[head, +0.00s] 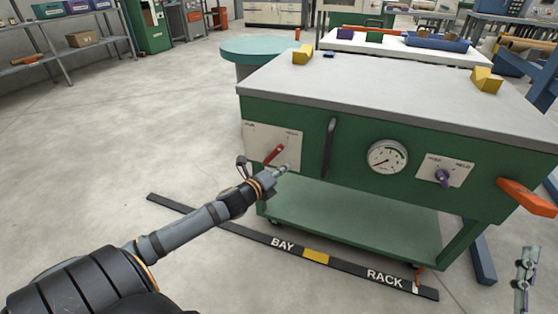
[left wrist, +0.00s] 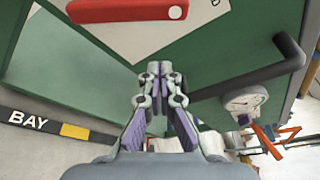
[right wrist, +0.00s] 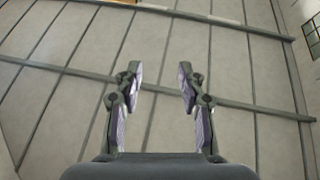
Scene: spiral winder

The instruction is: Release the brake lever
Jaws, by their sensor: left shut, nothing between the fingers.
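A red lever (head: 273,154) sits on a white plate (head: 256,136) at the left of the green cabinet's front; the plate's lettering is too small to read surely. The lever also shows at the top of the left wrist view (left wrist: 128,10). My left gripper (head: 284,170) is shut and empty, just below and right of the lever, apart from it in the wrist view. I cannot tell which is the brake lever. My right gripper (right wrist: 160,75) is open and empty.
A black vertical handle (head: 329,147) and a dial gauge (head: 387,158) stand out on the cabinet front (head: 355,190). An orange bar (head: 527,197) juts out at the right. A dark floor strip (head: 345,262) reads BAY and RACK. Open floor lies to the left.

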